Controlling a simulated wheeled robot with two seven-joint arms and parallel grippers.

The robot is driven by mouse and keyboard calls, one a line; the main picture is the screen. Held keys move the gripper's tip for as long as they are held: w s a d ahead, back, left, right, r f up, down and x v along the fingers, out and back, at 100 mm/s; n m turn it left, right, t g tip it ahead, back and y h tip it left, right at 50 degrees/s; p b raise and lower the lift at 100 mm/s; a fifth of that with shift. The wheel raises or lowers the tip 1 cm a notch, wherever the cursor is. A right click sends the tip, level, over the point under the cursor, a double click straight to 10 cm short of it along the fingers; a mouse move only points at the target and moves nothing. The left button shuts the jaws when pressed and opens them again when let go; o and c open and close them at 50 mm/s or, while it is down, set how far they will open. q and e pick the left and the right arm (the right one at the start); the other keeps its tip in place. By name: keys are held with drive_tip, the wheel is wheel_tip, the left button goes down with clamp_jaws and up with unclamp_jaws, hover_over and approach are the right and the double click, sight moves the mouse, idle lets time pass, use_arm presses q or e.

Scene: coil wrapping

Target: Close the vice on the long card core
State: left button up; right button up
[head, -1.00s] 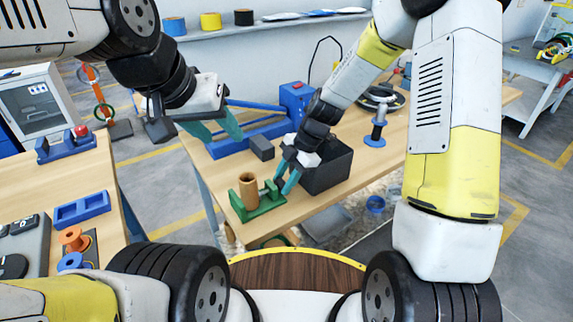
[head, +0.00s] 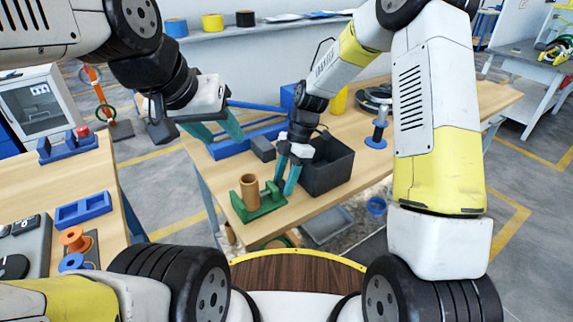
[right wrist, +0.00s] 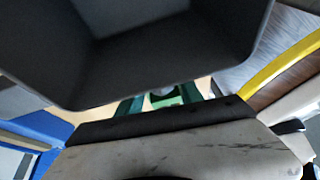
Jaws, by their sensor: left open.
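A tan card core (head: 250,191) stands upright in the green vice (head: 261,211), near the front of the wooden table. I cannot tell whether both jaws touch the core. My right gripper (head: 284,186) points down at the vice's right end, beside the dark box, with its teal fingers apart. The right wrist view shows the two fingers (right wrist: 160,103) with a gap between them and part of the green vice (right wrist: 180,97) beyond. Contact with the vice is unclear. My left gripper (head: 222,138) is open and empty, above the table behind the vice.
A dark open box (head: 328,170) stands just right of my right gripper and fills much of the right wrist view. A blue fixture (head: 232,145) lies behind, with a grey block (head: 262,148) near it. A blue-based spool (head: 377,139) stands to the right.

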drive_tip(key=shift+r, duration=0.1)
drive_tip(key=v, duration=0.7)
drive_tip(key=shift+w+r, duration=0.15)
drive_tip(key=shift+r, duration=0.15)
